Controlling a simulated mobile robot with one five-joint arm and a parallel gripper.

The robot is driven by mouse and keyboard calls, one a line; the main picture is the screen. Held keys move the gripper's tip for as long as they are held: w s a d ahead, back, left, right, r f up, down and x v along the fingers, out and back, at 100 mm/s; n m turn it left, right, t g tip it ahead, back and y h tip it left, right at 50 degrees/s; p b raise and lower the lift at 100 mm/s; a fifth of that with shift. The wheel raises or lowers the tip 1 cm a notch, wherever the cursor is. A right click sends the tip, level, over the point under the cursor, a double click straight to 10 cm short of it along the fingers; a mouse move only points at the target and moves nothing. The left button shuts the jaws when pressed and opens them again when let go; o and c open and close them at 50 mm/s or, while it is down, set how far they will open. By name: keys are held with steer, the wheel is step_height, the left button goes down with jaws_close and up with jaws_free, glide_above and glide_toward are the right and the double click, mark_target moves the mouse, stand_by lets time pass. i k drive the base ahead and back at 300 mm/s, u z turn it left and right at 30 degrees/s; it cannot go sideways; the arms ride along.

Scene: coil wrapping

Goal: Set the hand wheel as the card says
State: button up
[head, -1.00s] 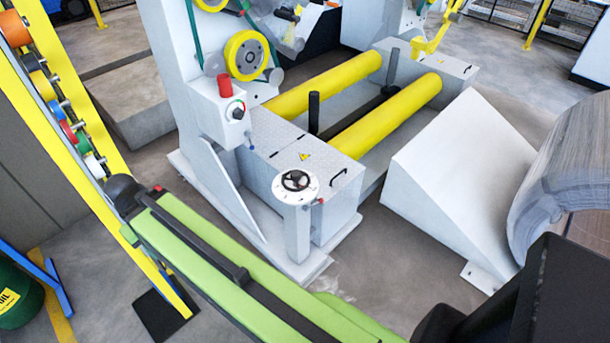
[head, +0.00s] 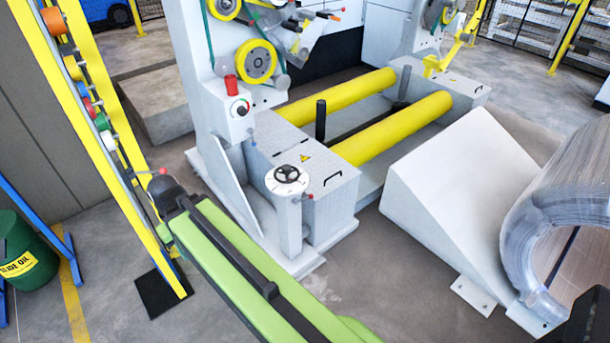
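The hand wheel (head: 287,173) is a small black wheel on a round white dial plate (head: 274,185) with marks around its rim. The dial sits on a white post (head: 288,225) at the near corner of the wrapping machine. A small red tip shows at the dial's right side. The dial marks are too small to read. I cannot make out a card with a setting. My green arm (head: 235,265) runs from the bottom up to a dark joint left of the post, apart from the wheel. I see no gripper fingers.
A white box with a red knob (head: 230,86) stands above and left of the dial. Two yellow rollers (head: 392,128) lie behind it. A white ramp (head: 455,190) and a wrapped coil (head: 560,190) are at right. A yellow frame (head: 110,140) stands at left. Bare floor lies before the post.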

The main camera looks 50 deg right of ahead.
mark_target(287, 169)
steer(key=z, duration=1.2)
steer(key=i, duration=0.95)
steer(key=u, duration=0.4)
steer(key=k, duration=1.35)
steer(key=u, duration=0.65)
steer(key=i, duration=1.2)
steer(key=u, duration=0.55)
